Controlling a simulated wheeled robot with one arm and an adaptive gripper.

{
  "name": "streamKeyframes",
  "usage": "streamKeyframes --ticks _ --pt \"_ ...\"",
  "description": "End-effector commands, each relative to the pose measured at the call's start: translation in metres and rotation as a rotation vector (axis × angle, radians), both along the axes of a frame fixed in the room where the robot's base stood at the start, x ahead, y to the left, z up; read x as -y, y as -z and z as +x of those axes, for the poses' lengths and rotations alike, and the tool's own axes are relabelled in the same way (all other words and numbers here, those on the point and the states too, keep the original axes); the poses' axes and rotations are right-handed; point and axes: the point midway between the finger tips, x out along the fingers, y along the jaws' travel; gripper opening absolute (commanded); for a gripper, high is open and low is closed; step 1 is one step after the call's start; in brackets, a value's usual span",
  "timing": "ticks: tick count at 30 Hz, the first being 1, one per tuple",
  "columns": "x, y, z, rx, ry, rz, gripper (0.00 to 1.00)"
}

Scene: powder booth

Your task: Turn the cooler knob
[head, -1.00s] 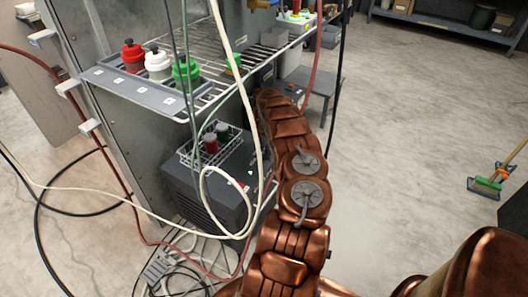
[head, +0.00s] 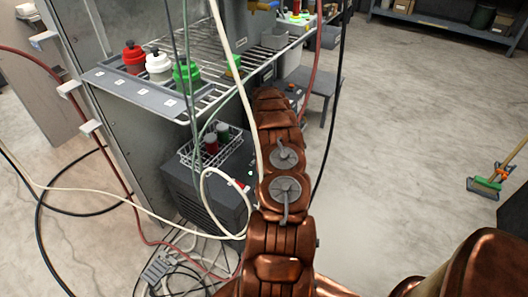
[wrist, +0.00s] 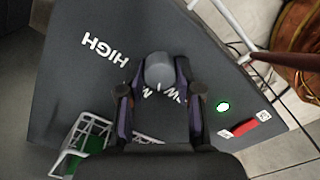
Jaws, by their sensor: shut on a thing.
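The cooler (head: 180,195) is a dark grey box on the floor under the wire shelf. Its grey top panel (wrist: 75,85) fills much of the wrist view, with the word HIGH (wrist: 104,49) at the left and other white letters partly hidden by my fingers. The round grey knob (wrist: 159,70) stands on this panel. My gripper (wrist: 155,80) is shut on the knob, one finger on each side. In the head view my arm hides the knob and my gripper.
A green light (wrist: 223,106) and a red switch (wrist: 244,128) are right of my fingers. A wire basket (head: 205,150) with bottles sits on the cooler. The shelf (head: 150,95) above holds red, white and green bottles. Hoses and a looped cream cable hang close to my arm.

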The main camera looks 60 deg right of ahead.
Motion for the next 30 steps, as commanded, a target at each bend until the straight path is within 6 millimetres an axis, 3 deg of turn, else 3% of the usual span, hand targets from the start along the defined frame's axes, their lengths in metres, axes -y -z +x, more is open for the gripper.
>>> streamKeyframes --ticks 30 --pt "0.0007 -0.0004 0.0001 0.001 0.966 -0.003 0.0"
